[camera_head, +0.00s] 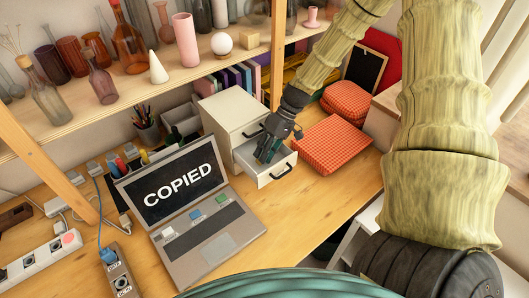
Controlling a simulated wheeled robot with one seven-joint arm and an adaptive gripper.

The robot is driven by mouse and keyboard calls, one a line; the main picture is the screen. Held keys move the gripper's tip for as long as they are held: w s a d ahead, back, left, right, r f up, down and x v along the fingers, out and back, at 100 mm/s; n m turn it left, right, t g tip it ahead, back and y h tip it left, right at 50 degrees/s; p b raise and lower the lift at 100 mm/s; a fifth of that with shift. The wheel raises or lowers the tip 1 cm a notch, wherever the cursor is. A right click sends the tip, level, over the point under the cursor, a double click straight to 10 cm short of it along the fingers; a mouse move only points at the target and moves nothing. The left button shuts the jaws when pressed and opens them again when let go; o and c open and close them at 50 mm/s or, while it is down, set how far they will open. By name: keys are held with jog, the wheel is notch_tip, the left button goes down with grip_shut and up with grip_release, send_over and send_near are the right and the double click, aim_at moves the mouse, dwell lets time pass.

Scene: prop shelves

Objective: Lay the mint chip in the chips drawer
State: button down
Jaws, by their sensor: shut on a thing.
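My gripper (268,154) reaches down into the open drawer (279,176) of a small white cabinet. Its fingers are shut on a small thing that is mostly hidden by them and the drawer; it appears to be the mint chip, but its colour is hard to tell. I cannot tell whether it touches the drawer floor. A laptop (232,238) stands open left of the drawer, with "COPIED" on its screen.
The white cabinet (225,112) stands behind the drawer. A pen cup (145,129), a power strip (38,262) and a socket box (120,275) are on the left. A shelf of vases (130,82) hangs above the desk.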

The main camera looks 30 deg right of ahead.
jog(key=c, duration=1.3)
grip_release()
jog(key=shift+c, duration=0.2)
jog(key=v, duration=1.2)
